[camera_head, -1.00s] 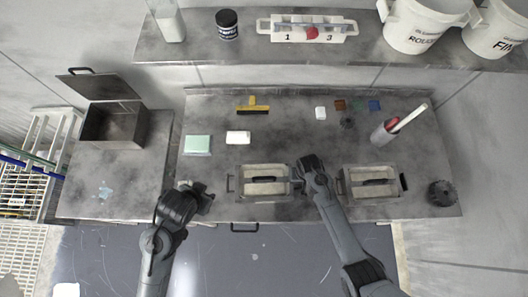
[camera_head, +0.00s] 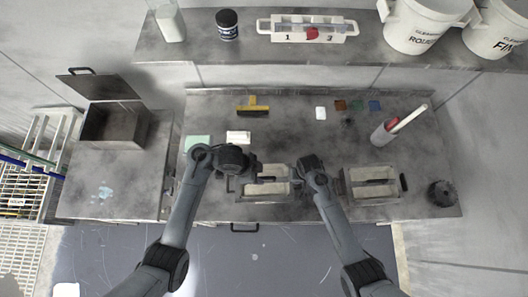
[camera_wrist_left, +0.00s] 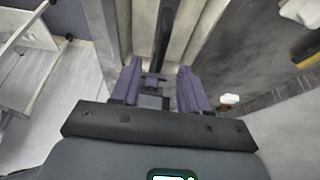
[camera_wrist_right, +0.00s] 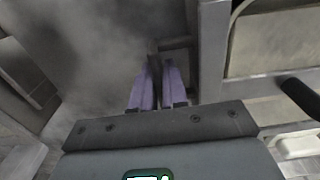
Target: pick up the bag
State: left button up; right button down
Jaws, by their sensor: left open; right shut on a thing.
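I cannot make out a bag in any view. My left gripper (camera_head: 240,180) is at the left end of the left grey metal box (camera_head: 265,199). In the left wrist view its fingers (camera_wrist_left: 161,76) are open, with a dark bar and pale blocks of the box beyond them. My right gripper (camera_head: 303,183) is at the right end of that same box. In the right wrist view its purple fingers (camera_wrist_right: 157,75) are close together on a dark side handle (camera_wrist_right: 170,44) of the box. The arms hide part of the box.
A second metal box (camera_head: 372,200) stands to the right, with a dark round part (camera_head: 443,193) beyond it. A white block (camera_head: 238,137), a yellow-handled tool (camera_head: 253,106) and a cup (camera_head: 382,135) lie or stand further back. An open bin (camera_head: 112,125) is at left.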

aim_at(263, 178)
pick_arm(q)
jog(key=shift+x, duration=3.05)
jog(key=shift+a, duration=0.1)
grip_shut()
